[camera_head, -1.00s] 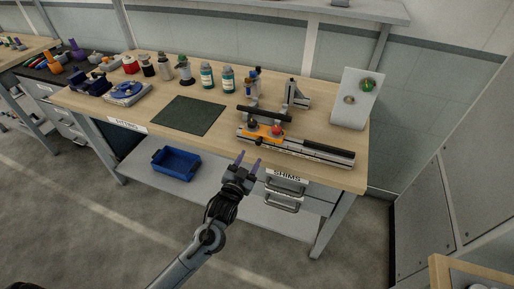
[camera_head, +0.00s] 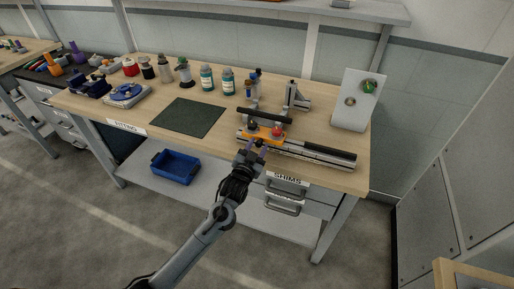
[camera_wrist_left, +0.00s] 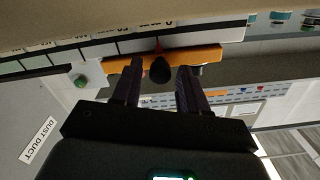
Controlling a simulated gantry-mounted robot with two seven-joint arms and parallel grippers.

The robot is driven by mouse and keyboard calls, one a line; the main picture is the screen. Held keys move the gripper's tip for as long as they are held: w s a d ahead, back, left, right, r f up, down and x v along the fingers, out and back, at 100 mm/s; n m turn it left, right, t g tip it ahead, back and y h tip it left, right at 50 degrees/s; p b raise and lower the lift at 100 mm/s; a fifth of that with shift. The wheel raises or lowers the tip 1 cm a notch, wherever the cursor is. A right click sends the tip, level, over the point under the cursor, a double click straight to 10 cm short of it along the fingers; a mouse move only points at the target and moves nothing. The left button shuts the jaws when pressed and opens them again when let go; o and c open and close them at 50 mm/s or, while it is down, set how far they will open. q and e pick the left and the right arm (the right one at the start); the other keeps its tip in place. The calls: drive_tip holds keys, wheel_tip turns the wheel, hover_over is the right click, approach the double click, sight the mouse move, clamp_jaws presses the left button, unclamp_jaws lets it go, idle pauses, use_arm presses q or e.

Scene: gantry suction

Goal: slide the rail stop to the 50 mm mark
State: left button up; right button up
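The rail (camera_head: 300,151) lies along the front edge of the workbench. The orange rail stop (camera_head: 268,133) sits on its left part, with a red knob (camera_head: 277,132) and a dark knob on it. My left gripper (camera_head: 254,143) is at the bench's front edge, just in front of the stop. In the left wrist view the gripper (camera_wrist_left: 160,72) is open. Its two fingers point at the orange stop (camera_wrist_left: 208,56), with a dark knob (camera_wrist_left: 160,70) between them; I cannot tell whether they touch it. My right gripper is not visible.
A black bar (camera_head: 264,115) stands close behind the stop. A green mat (camera_head: 188,117) lies to the left, and bottles (camera_head: 207,78) stand at the back. A white upright panel (camera_head: 352,110) stands at the right. Drawers (camera_head: 284,190) are below the front edge.

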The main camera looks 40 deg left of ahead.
sight(275, 143)
use_arm(q)
clamp_jaws()
drive_tip(key=d, duration=0.1)
drive_tip(key=w+d+p, duration=0.1)
drive_tip(key=d, duration=0.3)
drive_tip(key=shift+w, duration=0.3)
drive_tip(key=shift+a, duration=0.1)
drive_tip(key=shift+o, duration=1)
unclamp_jaws()
